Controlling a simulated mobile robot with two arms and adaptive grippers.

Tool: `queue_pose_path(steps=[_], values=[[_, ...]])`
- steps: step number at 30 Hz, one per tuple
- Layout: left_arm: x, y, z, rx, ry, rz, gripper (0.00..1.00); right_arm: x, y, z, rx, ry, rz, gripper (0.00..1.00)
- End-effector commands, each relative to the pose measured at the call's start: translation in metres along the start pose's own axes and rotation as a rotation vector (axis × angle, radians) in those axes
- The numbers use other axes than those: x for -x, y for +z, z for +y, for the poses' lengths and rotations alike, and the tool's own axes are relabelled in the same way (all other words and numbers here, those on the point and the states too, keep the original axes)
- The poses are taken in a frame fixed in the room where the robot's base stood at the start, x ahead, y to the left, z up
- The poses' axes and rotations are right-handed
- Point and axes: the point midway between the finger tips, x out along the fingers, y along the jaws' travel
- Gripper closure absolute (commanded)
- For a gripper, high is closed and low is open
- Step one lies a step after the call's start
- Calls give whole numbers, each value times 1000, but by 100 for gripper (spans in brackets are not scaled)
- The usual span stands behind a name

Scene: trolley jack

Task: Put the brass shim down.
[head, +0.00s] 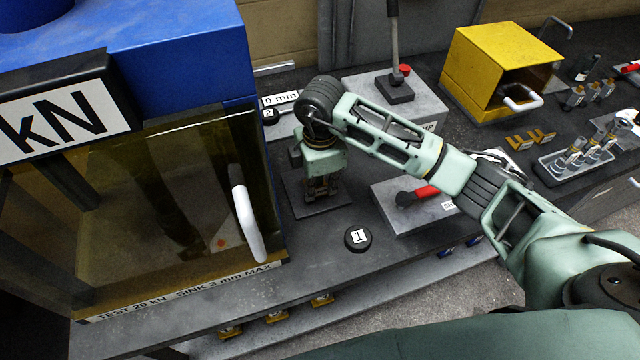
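My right gripper (321,192) points straight down over a dark square plate (338,200) on the bench, just right of the test cabinet. Its fingertips are at or very close to the plate. The fingers and the gripper's body hide what is between them, so I cannot tell whether they are shut on something. I cannot make out a brass shim at the gripper. Small brass-coloured pieces (531,140) lie on the bench at the right, and I cannot tell whether they are shims. My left gripper is not in view.
The blue-topped cabinet (180,60) with a tinted door and white handle (247,222) stands close on the left. A round black marker "1" (358,238) and a grey block with a red-handled lever (412,205) are near. A yellow box (500,65) stands behind right.

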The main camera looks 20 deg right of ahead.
Motion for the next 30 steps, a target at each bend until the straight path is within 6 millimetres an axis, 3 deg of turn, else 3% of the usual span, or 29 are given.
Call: queue_pose_path(steps=[4, 14, 21, 30], values=[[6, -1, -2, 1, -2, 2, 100, -11, 0, 0, 0, 1, 1, 100], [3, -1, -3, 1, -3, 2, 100, -16, 0, 1, 1, 2, 1, 100], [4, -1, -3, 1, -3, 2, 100, -15, 0, 0, 1, 2, 0, 77], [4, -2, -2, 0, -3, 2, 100, -14, 0, 1, 0, 2, 0, 77]])
